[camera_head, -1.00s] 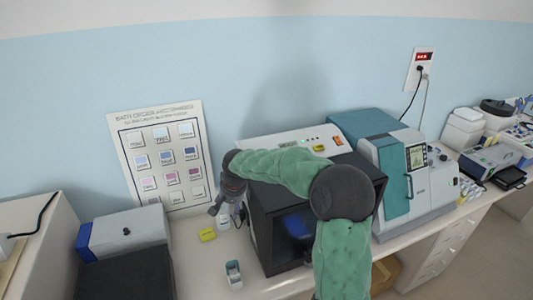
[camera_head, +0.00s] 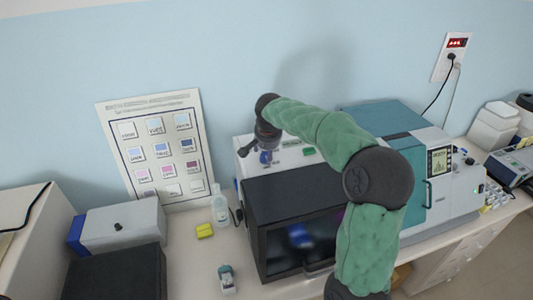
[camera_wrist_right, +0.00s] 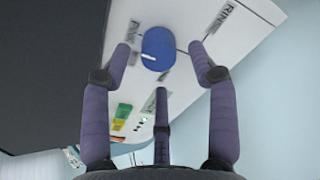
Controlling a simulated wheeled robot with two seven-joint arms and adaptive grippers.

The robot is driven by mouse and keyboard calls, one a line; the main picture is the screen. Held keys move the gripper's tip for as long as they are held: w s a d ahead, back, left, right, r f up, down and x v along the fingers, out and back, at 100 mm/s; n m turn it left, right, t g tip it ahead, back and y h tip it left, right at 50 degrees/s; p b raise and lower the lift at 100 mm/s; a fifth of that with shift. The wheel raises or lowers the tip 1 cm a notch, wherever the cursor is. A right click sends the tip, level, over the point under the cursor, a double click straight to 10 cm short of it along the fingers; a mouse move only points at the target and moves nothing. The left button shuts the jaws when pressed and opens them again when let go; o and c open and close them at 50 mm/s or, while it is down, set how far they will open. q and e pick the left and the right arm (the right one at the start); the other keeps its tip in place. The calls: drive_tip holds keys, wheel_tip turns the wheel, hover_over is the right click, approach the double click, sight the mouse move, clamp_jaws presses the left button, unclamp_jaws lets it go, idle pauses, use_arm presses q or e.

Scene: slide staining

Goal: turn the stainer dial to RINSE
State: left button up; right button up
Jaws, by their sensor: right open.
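The stainer is a black box (camera_head: 290,195) with a white top panel (camera_head: 292,150). Its blue dial (camera_wrist_right: 158,48) shows large in the right wrist view, with a short white mark at its lower left edge. A label beginning "RIN" (camera_wrist_right: 227,18) is to the dial's upper right, and another label, hard to read, is to its upper left. My right gripper (camera_wrist_right: 160,55) is open, with its fingertips spread around the dial; contact cannot be told. In the head view the right gripper (camera_head: 263,150) is over the panel's left end, partly hiding the dial. My left gripper is out of view.
Green and yellow buttons (camera_wrist_right: 121,118) are farther along the panel. A white bottle (camera_head: 220,207) and a yellow block (camera_head: 204,230) are left of the stainer. A teal and white machine (camera_head: 440,185) stands right of it. A chart (camera_head: 155,150) leans on the wall.

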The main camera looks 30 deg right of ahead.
sight(265, 157)
drive_tip(key=shift+w+f, duration=0.15)
drive_tip(key=shift+f, duration=0.3)
drive_tip(key=shift+a+f, duration=0.2)
drive_tip(key=shift+f, duration=0.2)
drive_tip(key=shift+w+d+f, duration=0.25)
drive_tip(key=shift+f, duration=0.05)
drive_tip(key=shift+s+a+r, duration=0.1)
drive_tip(key=c, duration=0.4)
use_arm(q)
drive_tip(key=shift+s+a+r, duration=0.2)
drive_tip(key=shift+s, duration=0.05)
use_arm(e)
drive_tip(key=c, duration=0.7)
